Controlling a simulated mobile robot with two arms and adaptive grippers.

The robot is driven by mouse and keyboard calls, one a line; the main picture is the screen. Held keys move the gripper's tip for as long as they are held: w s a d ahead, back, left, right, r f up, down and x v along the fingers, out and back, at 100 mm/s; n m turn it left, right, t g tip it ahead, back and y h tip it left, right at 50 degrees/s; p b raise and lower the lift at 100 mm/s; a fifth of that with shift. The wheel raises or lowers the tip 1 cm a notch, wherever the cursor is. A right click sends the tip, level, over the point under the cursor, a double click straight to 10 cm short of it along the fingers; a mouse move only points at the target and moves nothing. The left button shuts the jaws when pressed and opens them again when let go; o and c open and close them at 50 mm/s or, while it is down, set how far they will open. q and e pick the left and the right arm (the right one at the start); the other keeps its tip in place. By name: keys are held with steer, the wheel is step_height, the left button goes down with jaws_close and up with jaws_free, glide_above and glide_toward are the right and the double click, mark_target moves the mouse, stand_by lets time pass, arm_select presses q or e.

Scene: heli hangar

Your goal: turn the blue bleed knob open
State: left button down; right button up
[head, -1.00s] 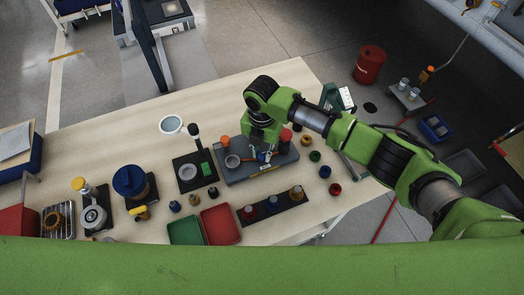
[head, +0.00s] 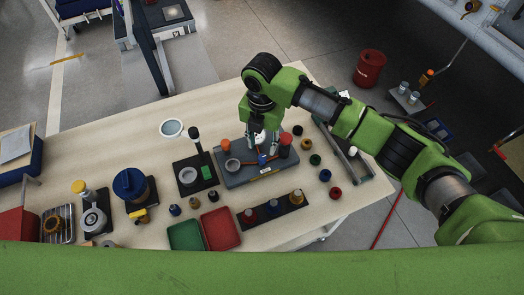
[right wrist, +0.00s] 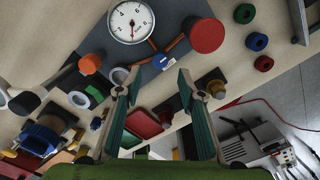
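The blue bleed knob (head: 262,160) sits on the front part of a grey block (head: 235,179) on the bench. It also shows small in the right wrist view (right wrist: 160,61), between a red-topped cap and an orange cap, just below a white dial gauge (right wrist: 130,20). My left gripper is not in view.
An orange cap (head: 226,145) and a red-topped cap (head: 285,138) stand on the block beside the knob. A black plate (head: 181,169) is at its left. Green (head: 186,236) and red (head: 221,229) trays lie in front. Several coloured rings lie at the right.

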mark_target(262, 157)
step_height(262, 157, up, 5)
steer(key=shift+r, duration=0.1)
stand_by(0.6)
